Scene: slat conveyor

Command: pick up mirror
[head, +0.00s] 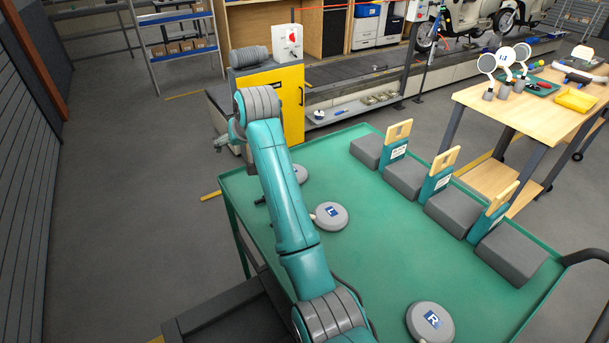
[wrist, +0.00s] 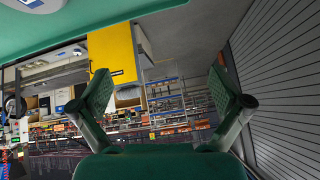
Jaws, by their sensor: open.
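Several round grey mirrors lie face down on the green cart top (head: 375,255). One mirror (head: 330,216) with a blue label lies near the middle, another (head: 432,322) near the front edge. A third mirror (head: 300,173) is partly hidden behind my arm. Part of a mirror (wrist: 42,3) shows at the top left edge of the wrist view. More round mirrors (head: 487,64) stand upright on the wooden table. My gripper (wrist: 168,92) is open and empty, fingers spread wide.
Grey blocks with teal and wooden holders (head: 405,178) line the cart's right side. A yellow cabinet (head: 292,95) stands behind the cart, with the conveyor (head: 350,68) beyond. The wooden table (head: 530,105) is at the right. The floor left of the cart is clear.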

